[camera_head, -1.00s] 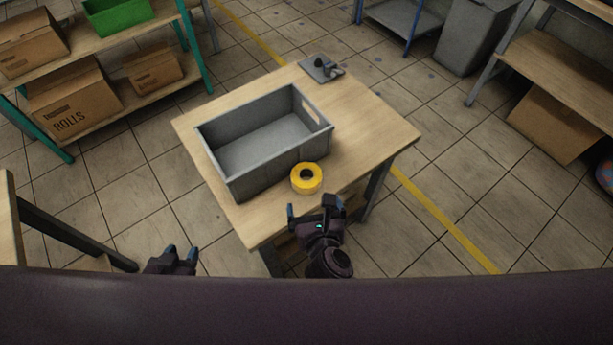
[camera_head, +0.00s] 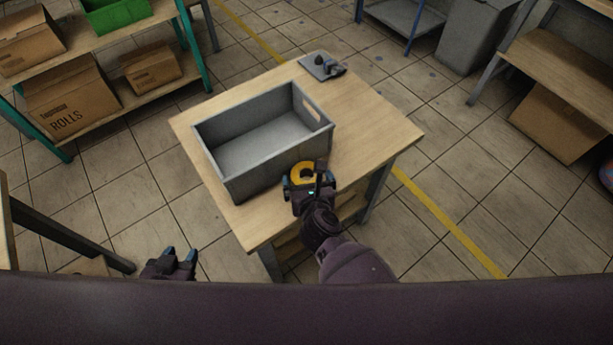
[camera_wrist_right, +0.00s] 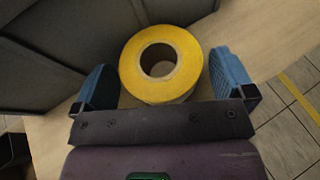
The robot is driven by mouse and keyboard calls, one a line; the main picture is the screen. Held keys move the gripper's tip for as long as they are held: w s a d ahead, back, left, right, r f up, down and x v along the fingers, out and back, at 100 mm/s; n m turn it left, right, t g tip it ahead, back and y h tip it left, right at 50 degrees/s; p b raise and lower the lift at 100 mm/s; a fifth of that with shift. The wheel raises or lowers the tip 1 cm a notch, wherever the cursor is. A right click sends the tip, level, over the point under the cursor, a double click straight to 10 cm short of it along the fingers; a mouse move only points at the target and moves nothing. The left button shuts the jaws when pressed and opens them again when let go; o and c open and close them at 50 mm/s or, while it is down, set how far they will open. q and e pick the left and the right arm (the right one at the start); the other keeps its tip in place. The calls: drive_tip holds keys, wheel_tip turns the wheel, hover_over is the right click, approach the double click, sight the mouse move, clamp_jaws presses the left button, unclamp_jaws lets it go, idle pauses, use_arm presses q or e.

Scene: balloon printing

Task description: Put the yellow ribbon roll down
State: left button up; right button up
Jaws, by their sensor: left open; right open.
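The yellow ribbon roll (camera_head: 302,170) is at the front of the wooden table, just right of the grey crate's near corner. In the right wrist view the roll (camera_wrist_right: 162,64) sits with its hole facing up, between the two blue fingers of my right gripper (camera_wrist_right: 163,88). That gripper is open, with a gap to the roll on both sides. In the head view my right gripper (camera_head: 309,181) covers the roll's near side. My left gripper (camera_head: 179,262) is open and empty, off the table at the lower left.
The empty grey crate (camera_head: 228,181) takes up the table's left part, close to the roll. A small dark device (camera_head: 322,66) lies at the table's back corner. The right part of the wooden table (camera_head: 375,125) is clear. Shelves with boxes (camera_head: 68,104) stand at the left.

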drive_tip(key=shift+w+f, duration=0.15)
drive_tip(key=shift+w, duration=0.15)
drive_tip(key=c, duration=0.8)
